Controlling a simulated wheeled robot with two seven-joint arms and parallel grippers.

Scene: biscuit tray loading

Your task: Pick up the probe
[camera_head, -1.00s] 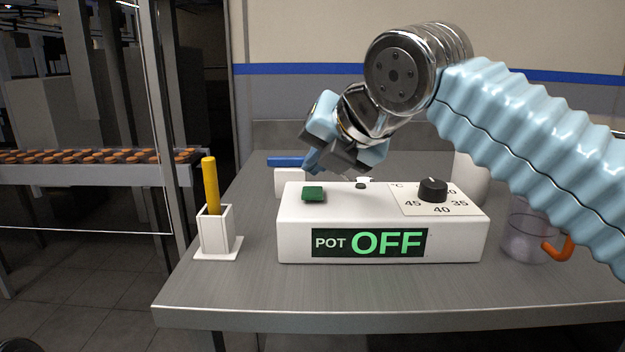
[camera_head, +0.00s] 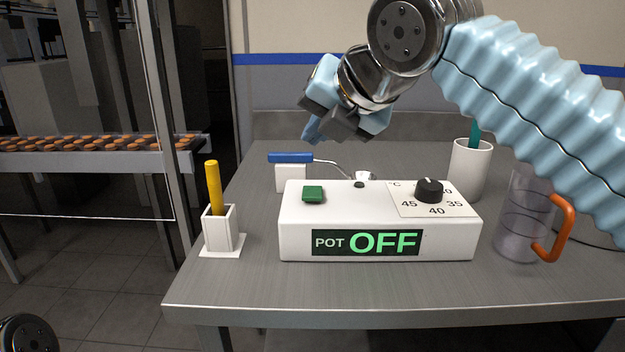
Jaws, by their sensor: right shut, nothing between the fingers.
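The probe seems to be the yellow-handled stick (camera_head: 214,187). It stands nearly upright in a small white square holder (camera_head: 222,232) at the table's left edge; its lower end is hidden in the holder. My right gripper (camera_head: 318,130) is shut and empty. It hangs in the air above the back of the table, up and to the right of the yellow stick and well apart from it. My left gripper does not show.
A white control box (camera_head: 455,240) reading "POT OFF" has a green button (camera_head: 313,194) and black dial (camera_head: 429,190). Behind it, a blue-handled tool (camera_head: 290,158) lies on a white block (camera_head: 290,180). A white cup (camera_head: 468,170) and clear jug (camera_head: 520,225) stand right. The table front (camera_head: 400,300) is clear.

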